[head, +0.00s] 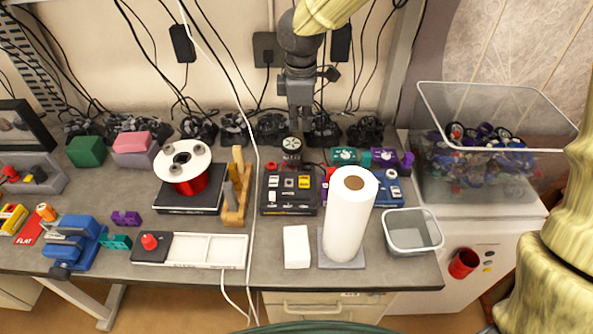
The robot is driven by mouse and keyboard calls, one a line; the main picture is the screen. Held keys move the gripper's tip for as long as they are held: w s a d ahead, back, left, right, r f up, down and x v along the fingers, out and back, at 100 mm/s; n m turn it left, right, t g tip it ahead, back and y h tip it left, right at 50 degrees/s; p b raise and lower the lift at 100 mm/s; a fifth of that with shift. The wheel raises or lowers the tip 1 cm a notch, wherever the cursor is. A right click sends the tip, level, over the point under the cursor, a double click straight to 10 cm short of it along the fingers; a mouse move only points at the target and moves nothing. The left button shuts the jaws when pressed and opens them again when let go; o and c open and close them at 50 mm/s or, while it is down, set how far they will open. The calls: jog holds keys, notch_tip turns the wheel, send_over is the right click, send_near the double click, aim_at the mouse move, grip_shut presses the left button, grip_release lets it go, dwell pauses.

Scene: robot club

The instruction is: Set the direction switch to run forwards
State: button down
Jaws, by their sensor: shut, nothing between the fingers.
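A black control box (263,207) stands on the bench near the middle, with small grey, white, red and orange-yellow controls on its top.
The upright white paper roll (349,220) stands close to the box's right front. A wooden stand (236,205) and a red wire spool (188,180) are to the left. A white block (297,246) lies in front. A grey bin (412,245) stands at the right.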

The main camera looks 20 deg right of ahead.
jog(key=f, duration=0.1)
jog(key=b, duration=0.5)
send_over(298, 181)
jog(key=s, duration=0.2)
notch_tip(298, 181, down, 5)
jog(key=shift+w+a+f+b, duration=0.1)
jog(key=shift+a+f+b, duration=0.1)
jog(key=shift+b, duration=0.2)
jog(key=shift+f, duration=0.1)
jog(key=f+p, duration=0.1)
jog(key=f, duration=0.3)
jog(key=w+f+p, duration=0.1)
jog(key=f, duration=0.4)
jog(key=f+p, duration=0.1)
jog(key=f, duration=0.3)
jog(key=shift+w+d+f+p, duration=0.25)
jog(key=shift+w+f+p, duration=0.05)
jog(key=shift+f, duration=0.05)
jog(key=shift+f, duration=0.1)
jog(key=shift+w+f, duration=0.1)
jog(key=shift+f, duration=0.1)
